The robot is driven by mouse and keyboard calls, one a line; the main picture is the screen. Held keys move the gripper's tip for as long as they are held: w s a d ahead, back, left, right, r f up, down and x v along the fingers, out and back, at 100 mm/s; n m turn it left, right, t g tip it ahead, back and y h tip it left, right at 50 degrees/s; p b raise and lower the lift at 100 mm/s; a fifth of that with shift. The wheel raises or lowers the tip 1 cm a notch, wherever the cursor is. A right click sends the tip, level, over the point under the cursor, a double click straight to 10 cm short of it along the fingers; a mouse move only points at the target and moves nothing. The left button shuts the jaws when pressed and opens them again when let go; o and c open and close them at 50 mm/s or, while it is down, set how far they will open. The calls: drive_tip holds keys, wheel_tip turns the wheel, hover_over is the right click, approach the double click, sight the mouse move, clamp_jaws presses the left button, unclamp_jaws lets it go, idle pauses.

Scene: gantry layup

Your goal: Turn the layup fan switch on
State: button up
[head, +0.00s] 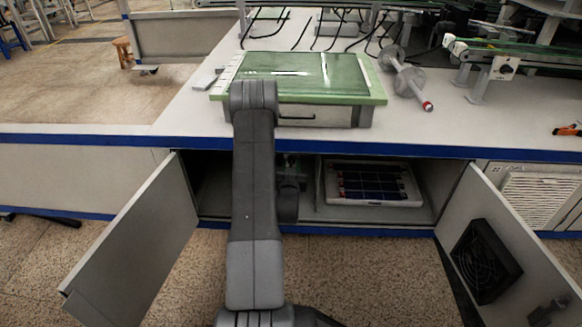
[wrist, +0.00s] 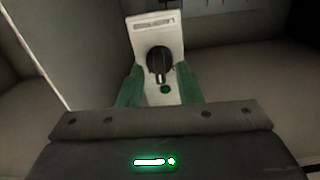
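In the wrist view a white switch plate with a black rotary knob (wrist: 159,62) stands inside a dim grey enclosure. The knob's pointer aims down in the picture, and a small green spot (wrist: 165,89) is just below it. The plate has a label strip at the top, too blurred to read. My gripper (wrist: 159,82) is open, its green fingers on either side of the plate's lower part, with the knob between and ahead of them. Contact with the knob cannot be made out. In the head view my arm reaches down to the open cabinet, and the switch is hidden.
Two cabinet doors stand open, the left door (head: 135,240) and the right door (head: 510,245), which carries a black fan (head: 486,260). A white tray with dark panels (head: 370,168) lies inside the cabinet. A green-topped box (head: 335,85) stands on the worktop (head: 440,125) above.

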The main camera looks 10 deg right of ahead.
clamp_jaws()
drive_tip(key=shift+m, duration=0.4)
drive_tip(key=m, duration=0.3)
drive_tip(key=shift+s+d+f+m, duration=0.1)
drive_tip(key=shift+m, duration=2)
drive_tip(key=shift+f, duration=0.1)
unclamp_jaws()
